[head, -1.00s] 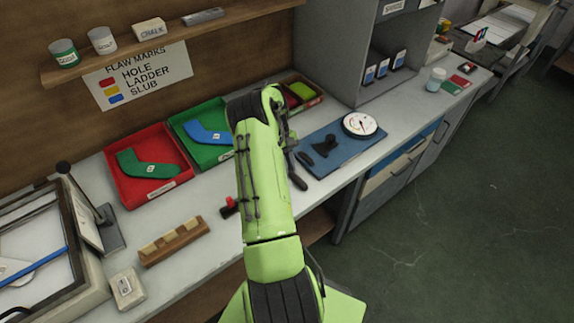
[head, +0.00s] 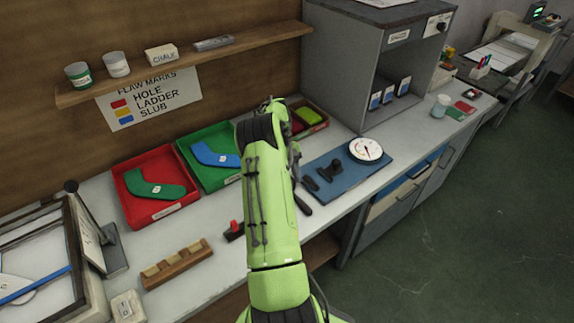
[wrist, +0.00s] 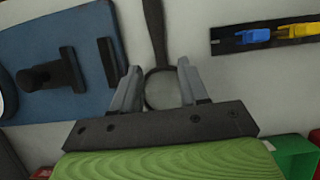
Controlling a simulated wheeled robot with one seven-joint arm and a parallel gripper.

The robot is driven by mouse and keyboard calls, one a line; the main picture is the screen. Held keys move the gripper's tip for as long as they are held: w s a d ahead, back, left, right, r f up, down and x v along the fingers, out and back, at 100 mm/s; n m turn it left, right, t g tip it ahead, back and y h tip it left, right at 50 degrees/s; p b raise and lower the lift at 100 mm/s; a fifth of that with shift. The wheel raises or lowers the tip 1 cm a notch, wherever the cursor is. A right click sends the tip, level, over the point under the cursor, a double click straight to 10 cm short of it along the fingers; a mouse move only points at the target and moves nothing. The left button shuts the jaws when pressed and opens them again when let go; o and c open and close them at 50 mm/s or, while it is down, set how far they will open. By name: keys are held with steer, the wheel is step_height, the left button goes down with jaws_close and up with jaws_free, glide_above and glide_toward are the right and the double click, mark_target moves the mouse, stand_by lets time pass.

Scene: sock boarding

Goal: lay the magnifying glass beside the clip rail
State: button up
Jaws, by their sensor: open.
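The magnifying glass lies on the pale bench. In the wrist view its round dark rim (wrist: 147,91) sits between the open fingers of my gripper (wrist: 158,84), and its dark handle (wrist: 154,32) points to the top. I cannot tell whether the fingers touch the rim. In the head view only part of the dark handle (head: 304,207) shows beside my arm; my gripper is hidden there. The clip rail (wrist: 245,46), a dark bar with blue and yellow clips, lies to the right in the wrist view. In the head view its red-clip end (head: 234,230) shows left of my arm.
The blue mat (head: 331,189), with dark tools and a round dial (head: 366,150), lies right of my arm. Red (head: 165,211) and green (head: 191,177) trays with socks stand at the back. A wooden block (head: 177,264) lies left. Bare bench surrounds the rail.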

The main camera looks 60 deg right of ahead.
steer(key=p+v, duration=0.1)
steer(key=v, duration=0.7)
steer(key=w+a+r+n+t+h, duration=0.15)
steer(key=w+a+r, duration=0.25)
steer(key=a+r, duration=0.65)
steer(key=w+a+r+n+t+h, duration=0.1)
steer(key=w+a+r+t, duration=0.3)
steer(key=a+r, duration=0.65)
steer(key=s+a+r+t, duration=0.15)
steer(key=s+a, duration=0.25)
steer(key=a, duration=0.9)
steer(key=s+a+f+n+t, duration=0.2)
steer(key=s+a+f+n, duration=0.1)
steer(key=s+a, duration=0.6)
steer(key=shift+s+a+t, duration=0.2)
steer(key=shift+s+t, duration=0.1)
steer(key=shift+s, duration=0.7)
